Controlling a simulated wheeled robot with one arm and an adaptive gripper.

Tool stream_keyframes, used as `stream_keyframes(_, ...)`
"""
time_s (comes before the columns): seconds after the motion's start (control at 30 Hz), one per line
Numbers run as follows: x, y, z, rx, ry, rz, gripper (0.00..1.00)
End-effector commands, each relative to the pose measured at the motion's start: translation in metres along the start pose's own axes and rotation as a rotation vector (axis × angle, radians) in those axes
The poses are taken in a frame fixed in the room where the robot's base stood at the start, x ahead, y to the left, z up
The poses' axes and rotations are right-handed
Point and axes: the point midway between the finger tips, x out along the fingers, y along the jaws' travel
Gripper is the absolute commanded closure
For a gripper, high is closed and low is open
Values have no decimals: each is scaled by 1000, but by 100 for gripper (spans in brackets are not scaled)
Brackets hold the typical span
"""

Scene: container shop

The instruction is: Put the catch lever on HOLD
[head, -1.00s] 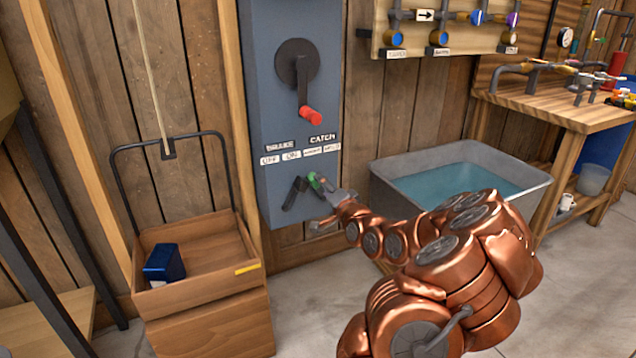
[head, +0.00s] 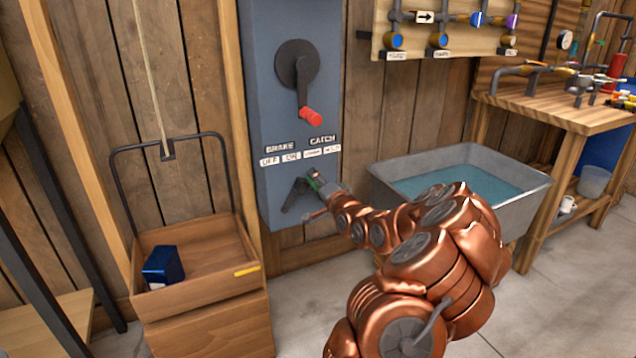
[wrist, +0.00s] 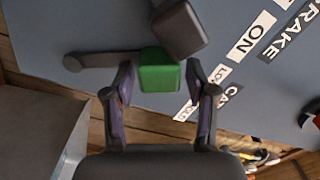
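The catch lever has a green grip (head: 312,180), low on the grey-blue panel (head: 283,225) under the CATCH label. My gripper (head: 320,189) is at this grip and partly hides it. In the wrist view, the green grip (wrist: 160,78) lies between my two fingers (wrist: 161,70). The fingers are apart, with narrow gaps seeming to show on both sides. A dark brake lever (head: 293,195) stands just left of the catch lever; its dark grip (wrist: 178,30) is close to the green one. The HOLD label (head: 332,150) is at the right of the label row; the exact lever setting is unclear.
A crank with a red handle (head: 311,117) is above on the panel. A wooden box (head: 200,262) holding a blue block stands at left. A water-filled metal tub (head: 460,180) is right of the panel, close behind my arm.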

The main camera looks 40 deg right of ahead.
Motion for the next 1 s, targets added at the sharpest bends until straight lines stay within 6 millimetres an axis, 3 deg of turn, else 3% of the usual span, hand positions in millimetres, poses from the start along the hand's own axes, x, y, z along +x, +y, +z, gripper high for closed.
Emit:
stream_keyframes(0.07,0,0,0,0,0,0,55)
stream_keyframes(0.5,0,0,0,0,0,0,100)
stream_keyframes(1.0,4,-6,7,23,-16,-5,100)
